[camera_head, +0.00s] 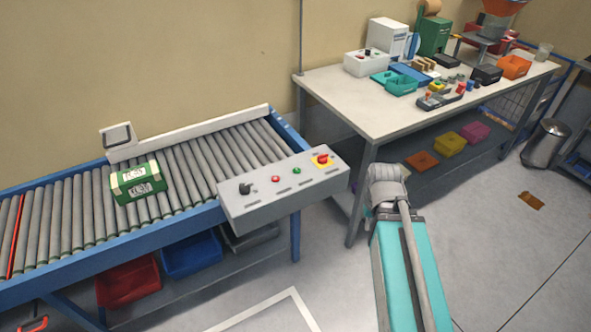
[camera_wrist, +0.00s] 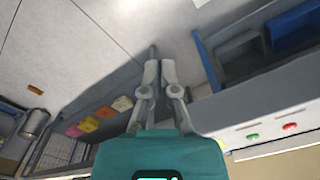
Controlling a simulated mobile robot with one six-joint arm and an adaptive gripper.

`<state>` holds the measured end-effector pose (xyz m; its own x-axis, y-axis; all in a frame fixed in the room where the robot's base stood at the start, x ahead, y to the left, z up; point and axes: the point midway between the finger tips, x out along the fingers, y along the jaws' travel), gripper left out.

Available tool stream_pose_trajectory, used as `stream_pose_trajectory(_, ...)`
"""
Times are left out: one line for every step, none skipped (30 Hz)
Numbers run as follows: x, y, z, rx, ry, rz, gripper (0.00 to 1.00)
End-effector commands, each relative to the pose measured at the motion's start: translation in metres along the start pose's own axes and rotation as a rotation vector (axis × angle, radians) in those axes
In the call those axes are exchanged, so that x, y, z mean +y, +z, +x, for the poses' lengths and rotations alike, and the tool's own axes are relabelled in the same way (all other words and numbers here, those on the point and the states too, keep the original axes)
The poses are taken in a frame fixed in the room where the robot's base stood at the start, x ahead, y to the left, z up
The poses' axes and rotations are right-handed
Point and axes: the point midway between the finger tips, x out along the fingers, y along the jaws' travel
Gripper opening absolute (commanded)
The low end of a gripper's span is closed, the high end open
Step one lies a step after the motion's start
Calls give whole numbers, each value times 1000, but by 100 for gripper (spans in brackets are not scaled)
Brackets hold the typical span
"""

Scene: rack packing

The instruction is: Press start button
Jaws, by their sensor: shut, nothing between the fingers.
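The grey control panel (camera_head: 283,190) is fixed on the near side of the roller conveyor. It carries a green button (camera_head: 297,170), a red button (camera_head: 276,179), a black knob (camera_head: 245,188) and a red emergency stop on a yellow plate (camera_head: 322,160). In the wrist view the green button (camera_wrist: 253,137) and the red button (camera_wrist: 290,126) show at the lower right. My gripper (camera_wrist: 158,66) is shut and empty, its fingers pointing over the floor, left of the panel and apart from the buttons. In the head view my arm is right of the panel; the fingers cannot be made out.
A green box (camera_head: 138,182) sits on the conveyor rollers (camera_head: 92,205). Red (camera_head: 128,281) and blue (camera_head: 191,255) bins are below. A white workbench (camera_head: 345,88) with several items stands behind my arm. A metal trash can (camera_head: 545,143) is far right. Open floor lies in front.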

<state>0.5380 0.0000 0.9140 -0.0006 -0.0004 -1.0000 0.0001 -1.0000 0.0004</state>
Motion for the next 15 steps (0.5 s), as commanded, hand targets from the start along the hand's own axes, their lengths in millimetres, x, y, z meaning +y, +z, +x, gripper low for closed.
stream_pose_trajectory(0,0,0,0,0,0,0)
stream_pose_trajectory(0,0,0,0,0,0,0)
stream_pose_trajectory(0,0,0,0,0,0,0)
stream_pose_trajectory(0,-1,0,0,1,0,0)
stream_pose_trajectory(0,-2,0,1,3,0,0)
stream_pose_trajectory(-1,-3,0,2,6,0,0)
stream_pose_trajectory(-2,-5,0,3,10,0,0)
stream_pose_trajectory(-3,-7,-1,5,14,0,0)
stream_pose_trajectory(-4,-11,-1,8,24,0,0)
stream_pose_trajectory(-5,-15,-1,12,33,0,0)
stream_pose_trajectory(-6,-19,-2,15,43,1,0)
stream_pose_trajectory(-8,-26,-2,21,58,7,0)
stream_pose_trajectory(-10,-32,-3,26,73,8,0)
stream_pose_trajectory(-12,-38,-4,33,88,10,0)
stream_pose_trajectory(-16,-48,-5,43,111,12,0)
